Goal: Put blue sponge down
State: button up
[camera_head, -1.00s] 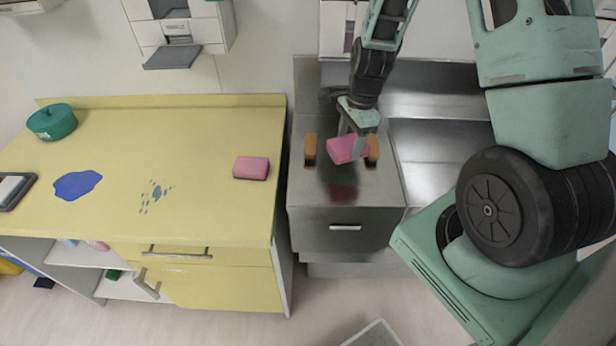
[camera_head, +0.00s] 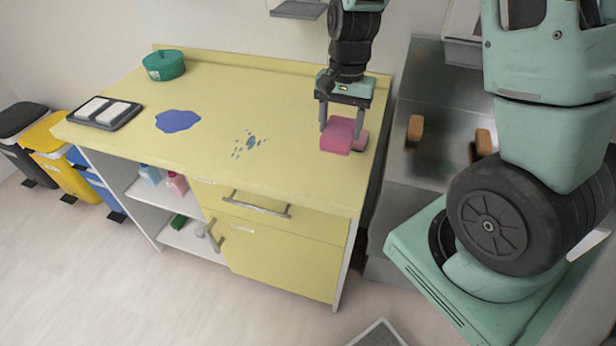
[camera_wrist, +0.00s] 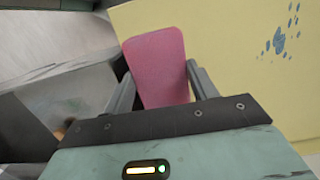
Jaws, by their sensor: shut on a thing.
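No blue sponge shows; the sponge in my grip is pink. My gripper (camera_head: 341,126) is shut on this pink sponge (camera_head: 336,138), above the right end of the yellow counter (camera_head: 290,98). The wrist view shows the held sponge (camera_wrist: 158,66) between the two fingers. A second pink sponge (camera_head: 361,142) is partly hidden just behind and right of it. I cannot tell whether the two touch, or how high the held one is.
A blue puddle (camera_head: 178,121) and blue spots (camera_head: 250,146) mark the counter. A green round container (camera_head: 164,65) and a dark tray (camera_head: 104,114) with white pads stand at left. Brown blocks (camera_head: 415,129) lie on the metal unit at right. The counter's middle has room.

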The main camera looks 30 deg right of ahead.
jog(key=f, duration=0.5)
jog(key=shift+a+f, duration=0.1)
jog(key=shift+a, duration=0.15)
jog(key=shift+f+p, duration=0.4)
jog(key=shift+f, duration=1.85)
jog(key=shift+f, duration=0.1)
jog(key=o, duration=0.9)
jog(key=shift+o, duration=0.2)
